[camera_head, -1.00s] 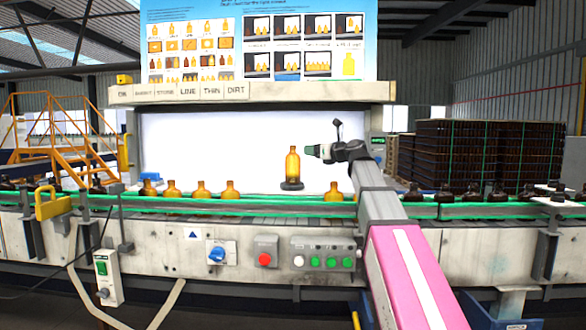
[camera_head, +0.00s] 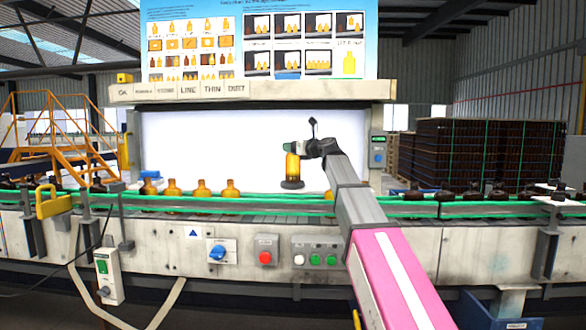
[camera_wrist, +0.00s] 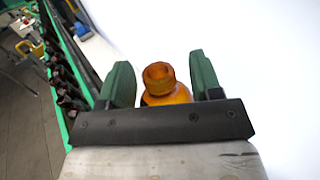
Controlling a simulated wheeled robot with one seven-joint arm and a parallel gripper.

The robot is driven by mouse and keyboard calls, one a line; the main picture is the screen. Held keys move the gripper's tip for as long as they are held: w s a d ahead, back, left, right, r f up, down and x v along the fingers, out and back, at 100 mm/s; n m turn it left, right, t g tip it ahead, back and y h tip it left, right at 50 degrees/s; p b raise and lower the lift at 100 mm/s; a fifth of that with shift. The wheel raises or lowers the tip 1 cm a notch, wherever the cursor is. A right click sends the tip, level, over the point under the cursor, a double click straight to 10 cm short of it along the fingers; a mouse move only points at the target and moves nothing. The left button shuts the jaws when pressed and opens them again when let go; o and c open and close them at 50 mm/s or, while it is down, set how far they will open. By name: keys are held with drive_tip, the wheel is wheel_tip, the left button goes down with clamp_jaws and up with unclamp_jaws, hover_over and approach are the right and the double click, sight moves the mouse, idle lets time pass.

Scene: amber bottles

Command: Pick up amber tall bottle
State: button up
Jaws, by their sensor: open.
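The amber tall bottle (camera_head: 293,168) stands upright on a small dark round stand (camera_head: 292,184) before the white lit panel. My gripper (camera_head: 291,147) is at the bottle's upper part in the head view and hides its neck and top. In the wrist view, the bottle (camera_wrist: 161,84) shows its open mouth and shoulder between the two green fingers of my gripper (camera_wrist: 160,84). The fingers are open, with a gap on each side of the bottle. The bottle's lower part is hidden in the wrist view.
Several shorter amber bottles (camera_head: 201,188) stand in a row on the conveyor with green rails (camera_head: 110,199), in front of the panel (camera_head: 215,150). One is partly hidden by my arm. A control box with buttons (camera_head: 315,252) is on the conveyor's front.

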clamp_jaws()
drive_tip(key=shift+r, duration=0.15)
